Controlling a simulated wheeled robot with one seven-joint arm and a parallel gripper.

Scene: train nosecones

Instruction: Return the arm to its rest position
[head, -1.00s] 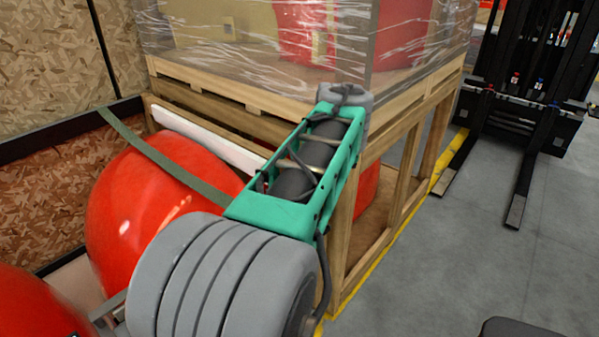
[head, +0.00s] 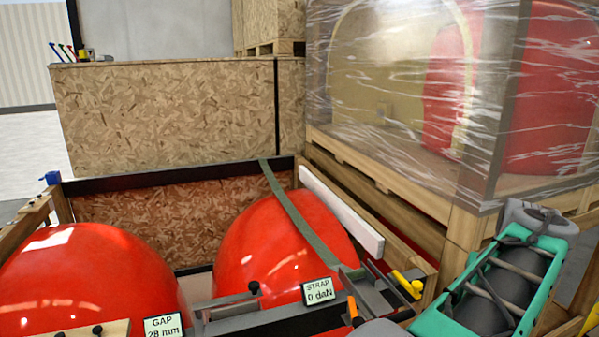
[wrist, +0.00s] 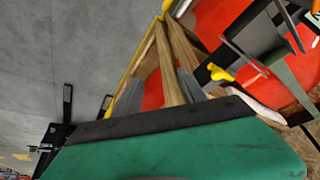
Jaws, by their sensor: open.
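My arm's green link (head: 495,285) with its grey joint fills the lower right of the head view, in front of the wooden pallet frame. My gripper does not show in the head view. In the wrist view, two grey fingers of my gripper (wrist: 162,92) stand apart past the green casing. I see nothing held between them; a wooden post and something red lie behind.
Two red nosecones (head: 80,280) (head: 285,235) sit in a wooden crate, the right one under a green strap (head: 298,217). Signs read "GAP 28 mm" (head: 164,326) and "STRAP 0 daN" (head: 318,291). A wrapped crate (head: 400,90) stands right. Grey floor (wrist: 70,60) shows in the wrist view.

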